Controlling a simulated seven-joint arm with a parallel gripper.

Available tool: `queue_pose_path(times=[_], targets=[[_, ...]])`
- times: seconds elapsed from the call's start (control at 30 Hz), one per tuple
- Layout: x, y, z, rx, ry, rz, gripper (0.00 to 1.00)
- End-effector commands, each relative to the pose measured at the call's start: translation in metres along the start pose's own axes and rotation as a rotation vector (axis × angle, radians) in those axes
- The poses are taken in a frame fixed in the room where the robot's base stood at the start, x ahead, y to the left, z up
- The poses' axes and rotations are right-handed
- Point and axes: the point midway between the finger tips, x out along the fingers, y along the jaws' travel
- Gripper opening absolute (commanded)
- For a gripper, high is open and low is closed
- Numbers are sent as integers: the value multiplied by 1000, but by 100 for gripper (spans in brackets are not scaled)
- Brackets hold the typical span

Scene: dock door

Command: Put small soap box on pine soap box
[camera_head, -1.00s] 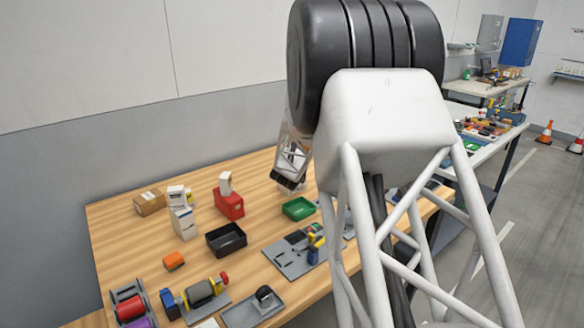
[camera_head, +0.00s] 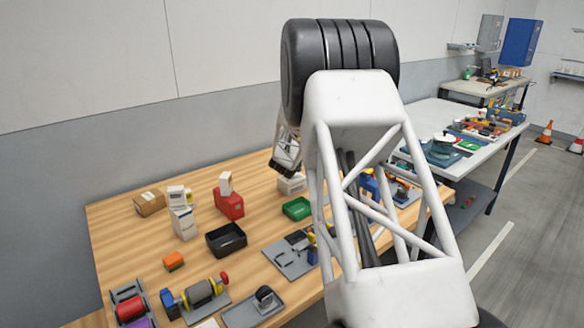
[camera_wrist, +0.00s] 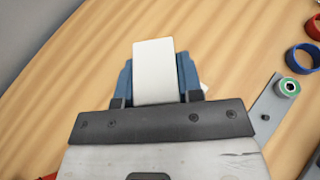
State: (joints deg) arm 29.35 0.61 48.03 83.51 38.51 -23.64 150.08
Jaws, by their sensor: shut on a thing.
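My gripper (camera_head: 285,168) is over the back right of the wooden table. In the wrist view its blue fingers (camera_wrist: 155,78) are shut on a plain white box (camera_wrist: 154,66), which looks like the small soap box. In the head view a pale box (camera_head: 291,184) shows just below the gripper; I cannot tell whether it is the held one. A tall white box (camera_head: 183,223) stands on the left with smaller white boxes (camera_head: 177,195) on and beside it. Another white box (camera_head: 225,184) is on a red box (camera_head: 229,205). I cannot read which is the pine soap box.
A cardboard box (camera_head: 149,203) stands at the back left. A black bin (camera_head: 226,240) and a green bin (camera_head: 297,208) sit mid-table. Grey fixtures (camera_head: 290,258) and an orange block (camera_head: 174,261) lie toward the front.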

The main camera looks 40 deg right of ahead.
Motion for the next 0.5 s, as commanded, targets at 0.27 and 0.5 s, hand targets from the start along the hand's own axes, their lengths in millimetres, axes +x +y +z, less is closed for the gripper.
queue_pose_path(times=[0.27,0.5], targets=[[0,0,0,0,0,0,8],[7,0,-17,-1,3,0,8]])
